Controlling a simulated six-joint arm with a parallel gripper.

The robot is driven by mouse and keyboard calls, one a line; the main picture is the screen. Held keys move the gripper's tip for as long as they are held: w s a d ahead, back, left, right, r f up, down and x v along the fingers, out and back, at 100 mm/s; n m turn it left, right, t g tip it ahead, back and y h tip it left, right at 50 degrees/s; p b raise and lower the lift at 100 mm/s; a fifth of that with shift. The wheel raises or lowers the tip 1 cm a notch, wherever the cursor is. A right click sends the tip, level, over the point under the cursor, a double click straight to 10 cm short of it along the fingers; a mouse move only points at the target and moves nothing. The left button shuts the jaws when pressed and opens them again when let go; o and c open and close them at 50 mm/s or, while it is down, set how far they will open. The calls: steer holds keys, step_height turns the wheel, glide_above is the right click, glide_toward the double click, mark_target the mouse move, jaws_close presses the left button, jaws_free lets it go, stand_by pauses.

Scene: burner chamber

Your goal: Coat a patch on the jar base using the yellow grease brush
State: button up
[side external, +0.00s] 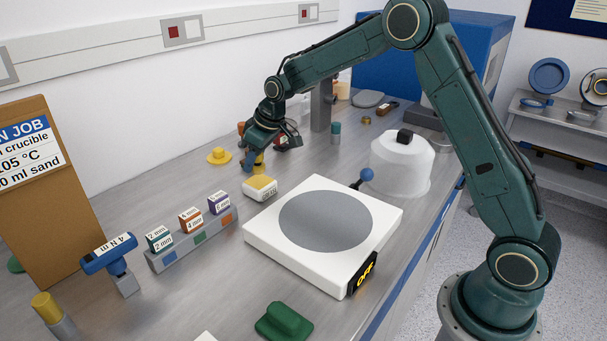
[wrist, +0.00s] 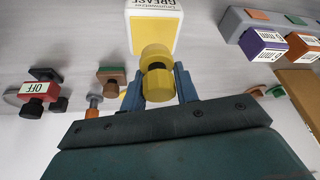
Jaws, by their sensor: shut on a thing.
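My gripper (side external: 256,164) is shut on the yellow grease brush (wrist: 157,75), which sits between its blue fingertips in the wrist view. A bit of yellow also shows at the fingers in the side view. A white grease box (side external: 260,190) with a yellow face stands just below and in front of my gripper; its "GREASE" label shows in the wrist view (wrist: 152,32). I cannot tell whether the brush touches it. A white square plate (side external: 265,240) with a grey disc and an "OFF" display lies to the right. A frosted jar (side external: 401,172) with a black knob stands behind the plate.
A blue ball knob (side external: 366,174) stands by the plate. A grey rack with labelled blocks (side external: 190,240), a blue-handled tool (side external: 108,255) and a brown job board (side external: 55,220) are at the left. A green object (side external: 284,323) lies at the front.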

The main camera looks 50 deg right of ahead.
steer(key=shift+r, duration=2.1)
steer(key=shift+s+a+m, duration=0.4)
steer(key=shift+s+m, duration=0.2)
steer(key=shift+s, duration=0.15)
steer(key=shift+s+a+f+m+h, duration=0.15)
steer(key=shift+s+m+h, duration=0.3)
steer(key=shift+s+m, duration=0.85)
steer(key=shift+s+a+m+h, duration=0.2)
steer(key=shift+s+m+h, duration=0.4)
steer(key=shift+s, duration=1.3)
steer(key=shift+s+a+f+m+h, duration=0.15)
steer(key=shift+s+m+h, duration=0.2)
steer(key=shift+s+m, duration=0.95)
steer(key=shift+s+n, duration=0.4)
